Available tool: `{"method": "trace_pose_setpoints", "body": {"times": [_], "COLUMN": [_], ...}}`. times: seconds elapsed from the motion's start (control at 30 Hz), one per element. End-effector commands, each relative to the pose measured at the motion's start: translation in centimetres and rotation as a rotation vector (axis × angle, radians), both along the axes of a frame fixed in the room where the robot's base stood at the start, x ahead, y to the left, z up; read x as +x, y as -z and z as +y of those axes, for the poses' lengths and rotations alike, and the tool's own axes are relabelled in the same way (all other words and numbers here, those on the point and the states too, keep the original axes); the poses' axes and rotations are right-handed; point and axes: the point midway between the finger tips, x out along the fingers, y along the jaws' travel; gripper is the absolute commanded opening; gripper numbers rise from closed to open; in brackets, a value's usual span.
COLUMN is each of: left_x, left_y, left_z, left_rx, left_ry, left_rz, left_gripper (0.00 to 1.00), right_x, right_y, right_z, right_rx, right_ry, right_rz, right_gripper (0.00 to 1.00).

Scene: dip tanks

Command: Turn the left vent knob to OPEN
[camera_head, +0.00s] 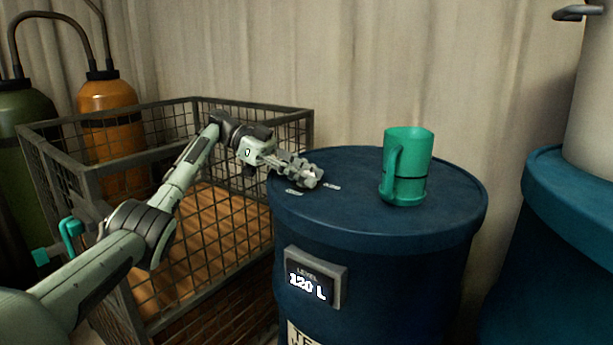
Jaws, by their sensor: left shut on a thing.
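My left gripper (306,174) reaches over the left edge of the blue drum's lid (355,225) from the left. It is shut on the left vent knob, which is mostly hidden by the fingers. Small pale markings lie on the lid on both sides of the fingertips, one at the front left (294,192) and one at the right (332,187); they are too small to read. Which way the knob points cannot be told. My right gripper is not in view.
A teal mug (408,170) stands upright on the lid, right of the gripper. A level display (315,278) reading 120 L is on the drum's front. A wire cage (220,255) stands left, beneath my arm. Gas cylinders (110,100) stand behind it. Another blue drum (560,225) is right.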

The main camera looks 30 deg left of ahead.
Motion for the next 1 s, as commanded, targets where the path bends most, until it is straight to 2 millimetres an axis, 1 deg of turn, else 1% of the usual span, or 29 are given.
{"method": "trace_pose_setpoints", "body": {"times": [0.2, 0.63, 0.67, 0.7, 0.8, 0.83, 1.0], "left_x": [-0.05, -0.11, -0.11, -0.1, -0.08, -0.07, -0.04], "left_y": [0.16, 0.35, 0.37, 0.37, 0.3, 0.28, 0.18], "left_z": [-0.04, -0.01, -0.02, -0.01, -0.01, -0.01, -0.01], "left_rx": [0.003, 0.005, 0.005, 0.005, 0.004, 0.004, 0.002], "left_ry": [0.037, 0.042, 0.042, 0.042, 0.042, 0.041, 0.041], "left_rz": [0.004, 0.008, 0.008, 0.008, 0.007, 0.007, 0.004], "left_gripper": [0.02, 0.02, 0.33, 0.38, 0.5, 0.52, 0.52], "right_x": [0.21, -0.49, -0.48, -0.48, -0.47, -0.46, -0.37], "right_y": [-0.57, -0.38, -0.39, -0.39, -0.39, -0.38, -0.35], "right_z": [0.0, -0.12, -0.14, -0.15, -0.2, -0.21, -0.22], "right_rx": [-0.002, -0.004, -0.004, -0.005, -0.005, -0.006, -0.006], "right_ry": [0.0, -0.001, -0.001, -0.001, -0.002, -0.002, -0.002], "right_rz": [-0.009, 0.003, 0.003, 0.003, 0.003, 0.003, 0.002], "right_gripper": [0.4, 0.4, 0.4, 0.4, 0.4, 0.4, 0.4]}}
